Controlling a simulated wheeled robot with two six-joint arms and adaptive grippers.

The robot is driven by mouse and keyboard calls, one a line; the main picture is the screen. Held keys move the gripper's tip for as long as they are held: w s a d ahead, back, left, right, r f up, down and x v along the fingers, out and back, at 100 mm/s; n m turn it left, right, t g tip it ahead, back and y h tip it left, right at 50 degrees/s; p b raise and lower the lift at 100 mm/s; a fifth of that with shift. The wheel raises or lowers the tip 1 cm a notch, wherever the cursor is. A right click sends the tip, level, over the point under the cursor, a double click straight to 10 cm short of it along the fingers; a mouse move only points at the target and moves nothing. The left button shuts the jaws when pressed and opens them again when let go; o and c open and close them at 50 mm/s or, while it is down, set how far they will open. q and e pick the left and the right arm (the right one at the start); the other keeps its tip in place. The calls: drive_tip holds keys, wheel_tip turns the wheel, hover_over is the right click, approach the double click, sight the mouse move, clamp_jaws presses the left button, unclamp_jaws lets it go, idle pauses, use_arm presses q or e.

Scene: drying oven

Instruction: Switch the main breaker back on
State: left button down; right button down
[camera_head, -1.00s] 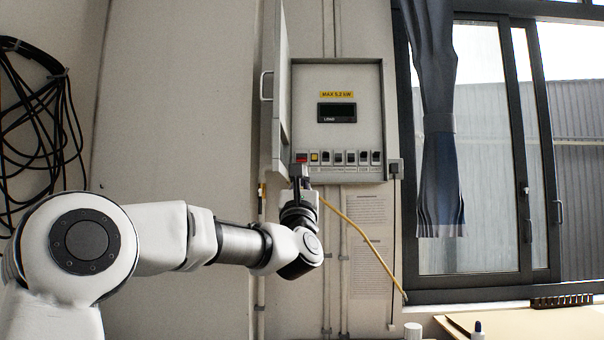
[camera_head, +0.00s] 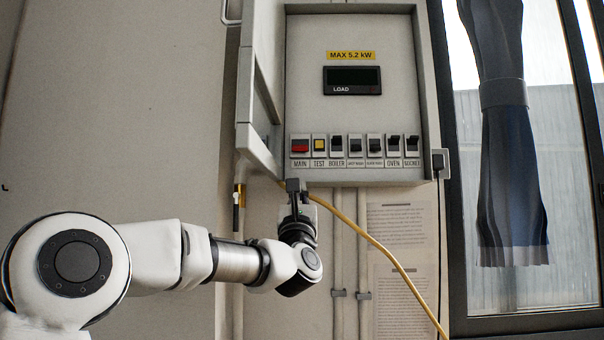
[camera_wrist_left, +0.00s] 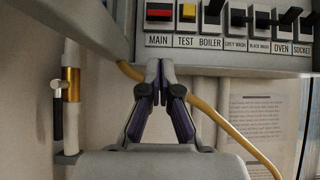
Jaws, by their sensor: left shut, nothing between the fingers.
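The breaker panel (camera_head: 350,110) hangs open on the wall. Its MAIN breaker (camera_head: 300,146) is a wide switch with a red face at the left end of the row; it also shows in the left wrist view (camera_wrist_left: 158,13). I cannot tell for certain whether it is on or off. The LOAD display (camera_head: 352,80) is dark. My left gripper (camera_head: 294,184) is at the panel's bottom edge, below the MAIN breaker and apart from it. In the left wrist view its fingertips (camera_wrist_left: 160,66) are together and empty. My right gripper is out of view.
A yellow TEST button (camera_head: 320,145) and several black breakers (camera_head: 375,145) sit right of MAIN. The open panel door (camera_head: 260,90) stands close on the left. A yellow cable (camera_head: 375,240) runs below the panel. A curtained window is at right.

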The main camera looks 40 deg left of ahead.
use_arm(q)
drive_tip(key=p, duration=0.3)
approach(301, 153)
drive_tip(key=x, duration=0.6)
drive_tip(key=shift+a, duration=0.1)
drive_tip(key=shift+w, duration=0.1)
